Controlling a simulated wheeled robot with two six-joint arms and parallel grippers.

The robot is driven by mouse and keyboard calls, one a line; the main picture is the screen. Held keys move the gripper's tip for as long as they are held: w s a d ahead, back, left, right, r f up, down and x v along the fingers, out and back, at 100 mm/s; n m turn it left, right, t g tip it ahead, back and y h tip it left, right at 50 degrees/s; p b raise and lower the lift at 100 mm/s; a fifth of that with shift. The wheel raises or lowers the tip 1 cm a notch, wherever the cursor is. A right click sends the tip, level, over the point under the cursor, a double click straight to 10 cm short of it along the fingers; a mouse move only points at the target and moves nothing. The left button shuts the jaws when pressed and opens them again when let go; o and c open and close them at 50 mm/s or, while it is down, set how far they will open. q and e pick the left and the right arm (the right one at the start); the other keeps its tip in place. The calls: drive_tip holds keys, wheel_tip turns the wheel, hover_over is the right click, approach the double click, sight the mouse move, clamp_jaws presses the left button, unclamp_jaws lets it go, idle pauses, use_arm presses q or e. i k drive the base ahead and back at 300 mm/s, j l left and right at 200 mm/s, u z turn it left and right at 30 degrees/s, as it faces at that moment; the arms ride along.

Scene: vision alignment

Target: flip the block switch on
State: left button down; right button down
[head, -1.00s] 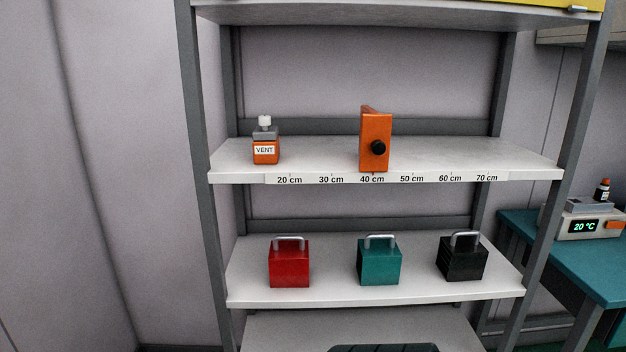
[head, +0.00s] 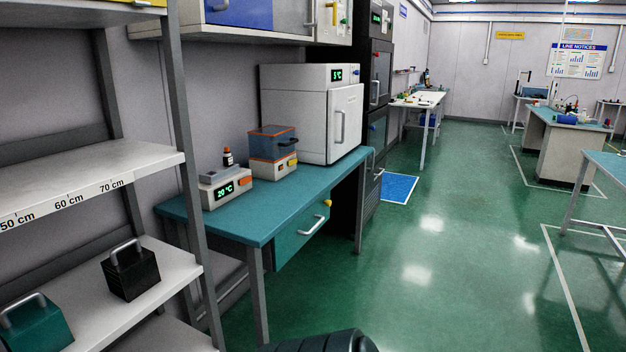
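I cannot make out a block switch for certain in the head view. A grey device (head: 224,191) with a green 20 °C display and an orange button sits on the teal bench (head: 258,217). Beside it is a clear-lidded box (head: 272,151) with an orange rim, a small display and a yellow part on its base. Neither of my grippers is in view.
A shelf rack (head: 100,178) stands at left, holding a black block (head: 131,275) and a teal block (head: 35,325) with handles. A white cabinet (head: 315,112) reading 5 °C stands on the bench. The green floor (head: 430,250) at right is open.

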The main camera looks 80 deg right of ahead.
sight(245, 180)
drive_tip(key=z, duration=2.1)
drive_tip(key=l+z, duration=0.1)
drive_tip(key=z, duration=0.15)
drive_tip(key=i+l+z, duration=0.2)
drive_tip(key=i+l, duration=0.4)
drive_tip(key=i+l+z, duration=0.15)
drive_tip(key=i+l, duration=0.45)
drive_tip(key=i+l+z, duration=0.2)
drive_tip(key=i+l, duration=0.3)
drive_tip(key=i, duration=0.15)
